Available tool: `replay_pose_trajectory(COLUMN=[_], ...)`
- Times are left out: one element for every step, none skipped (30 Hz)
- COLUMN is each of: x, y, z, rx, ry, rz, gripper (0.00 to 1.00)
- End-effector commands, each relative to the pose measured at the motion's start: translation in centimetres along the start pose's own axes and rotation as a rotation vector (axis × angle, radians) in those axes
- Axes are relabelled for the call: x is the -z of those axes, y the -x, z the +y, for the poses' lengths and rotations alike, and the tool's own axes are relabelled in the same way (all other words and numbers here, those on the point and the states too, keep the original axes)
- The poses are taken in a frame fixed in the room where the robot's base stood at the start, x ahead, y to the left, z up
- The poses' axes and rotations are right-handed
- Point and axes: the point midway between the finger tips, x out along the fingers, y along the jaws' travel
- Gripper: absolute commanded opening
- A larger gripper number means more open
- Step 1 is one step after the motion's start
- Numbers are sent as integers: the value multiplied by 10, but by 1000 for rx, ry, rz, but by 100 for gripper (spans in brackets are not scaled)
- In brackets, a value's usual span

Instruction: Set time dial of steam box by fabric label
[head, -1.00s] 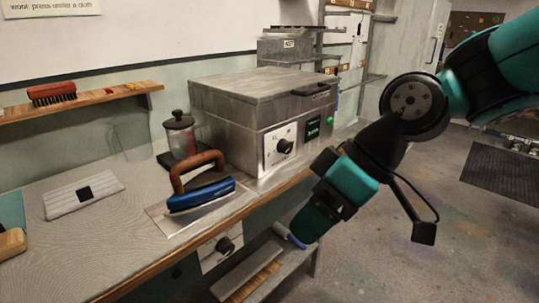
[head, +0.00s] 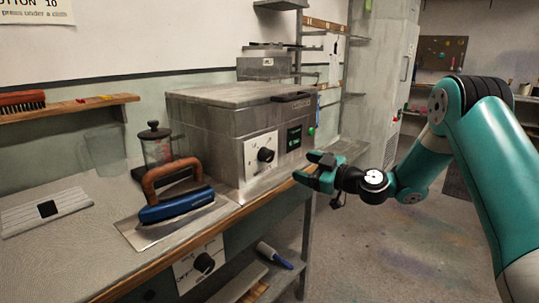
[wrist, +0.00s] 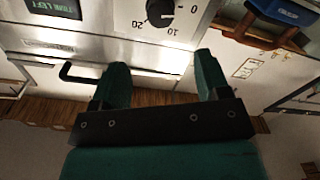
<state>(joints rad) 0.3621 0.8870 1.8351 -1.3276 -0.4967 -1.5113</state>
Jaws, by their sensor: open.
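The steam box (head: 215,125) is a grey metal box on the bench. Its front has a black time dial (head: 266,155) on a white plate and a dark display (head: 294,138). The wrist view shows the dial (wrist: 160,12) upside down at the top, with 0, 10 and 20 around it; its exact setting is unclear. My gripper (head: 309,168) is open and empty, to the right of the dial and apart from it. A pale folded fabric (head: 75,203) with a dark square label lies at left; the label is too small to read.
A blue iron (head: 178,205) with a brown handle rests on a metal plate in front of the box. A jar (head: 155,145) stands behind it. A wall sign (head: 35,12) partly reads "TTON 10".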

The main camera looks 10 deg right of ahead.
Motion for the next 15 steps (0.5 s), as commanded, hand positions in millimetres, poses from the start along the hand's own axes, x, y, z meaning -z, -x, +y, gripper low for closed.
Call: replay_pose_trajectory(x=[4, 4, 4, 4, 4, 4, 4, 4, 4, 4, 3, 3, 4, 3, 2], y=[-13, -20, -29, -36, -43, -53, -59, -66, -75, -81, -87, -94, -100, -104, -110], z=[0, 0, 0, 0, 0, -1, 0, -1, -1, -1, -1, -1, -1, -1, -1], rx=[3, 4, 5, 5, 4, 5, 5, 5, 3, 4, 4, 3, 3, 3, 3], ry=[1, 2, 2, 1, 1, 1, 2, 1, 1, 1, 1, 1, 0, 0, 0], rz=[4, 4, 3, 3, 3, 3, 3, 3, 4, 3, 3, 2, 3, 3, 1], gripper=[69, 69, 69, 69, 69, 69, 69, 69, 69, 69, 69, 69, 69, 69, 69])
